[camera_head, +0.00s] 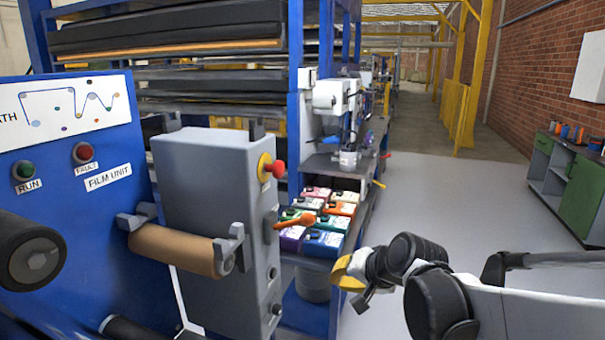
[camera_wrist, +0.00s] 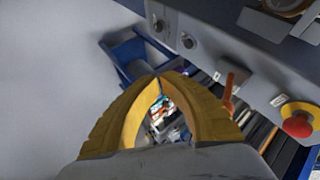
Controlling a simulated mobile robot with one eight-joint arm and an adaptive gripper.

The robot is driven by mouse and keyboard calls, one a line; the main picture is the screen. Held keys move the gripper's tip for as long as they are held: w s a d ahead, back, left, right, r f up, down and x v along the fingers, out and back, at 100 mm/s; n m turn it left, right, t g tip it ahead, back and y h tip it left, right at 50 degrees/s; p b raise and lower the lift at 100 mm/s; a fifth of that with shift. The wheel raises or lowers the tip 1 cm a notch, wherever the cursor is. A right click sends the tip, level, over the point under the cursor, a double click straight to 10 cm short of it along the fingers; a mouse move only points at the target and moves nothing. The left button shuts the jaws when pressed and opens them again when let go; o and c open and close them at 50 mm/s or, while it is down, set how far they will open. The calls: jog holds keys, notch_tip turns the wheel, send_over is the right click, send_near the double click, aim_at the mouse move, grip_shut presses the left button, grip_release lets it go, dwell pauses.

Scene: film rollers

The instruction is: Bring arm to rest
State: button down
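My arm reaches in from the lower right of the head view, over open floor. My gripper (camera_head: 345,271), with yellow fingers, is right of the grey machine box and clear of it. In the wrist view my gripper's (camera_wrist: 157,80) curved fingers meet at the tips. Between them is a narrow gap with only background showing through, and nothing is held.
The grey machine box (camera_head: 215,200) carries a brown film roller (camera_head: 180,250), an orange lever (camera_head: 295,222) and a red knob (camera_head: 277,169). Colourful boxes (camera_head: 325,242) sit on a shelf behind. Free floor (camera_head: 450,190) lies right, before a green cabinet (camera_head: 583,195).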

jog(key=s+d+n+h, duration=0.1)
jog(key=s+d, duration=0.2)
jog(key=s, duration=0.4)
jog(key=s+d+n+h, duration=0.1)
jog(key=s+d, duration=0.3)
jog(key=s, duration=0.4)
jog(key=s+d+n+g+h, duration=0.1)
jog(key=s+d+n+h, duration=0.1)
jog(key=s, duration=0.5)
jog(key=shift+s+d+f+h, duration=0.2)
jog(key=shift+d+f+h, duration=0.1)
jog(key=shift+d, duration=0.4)
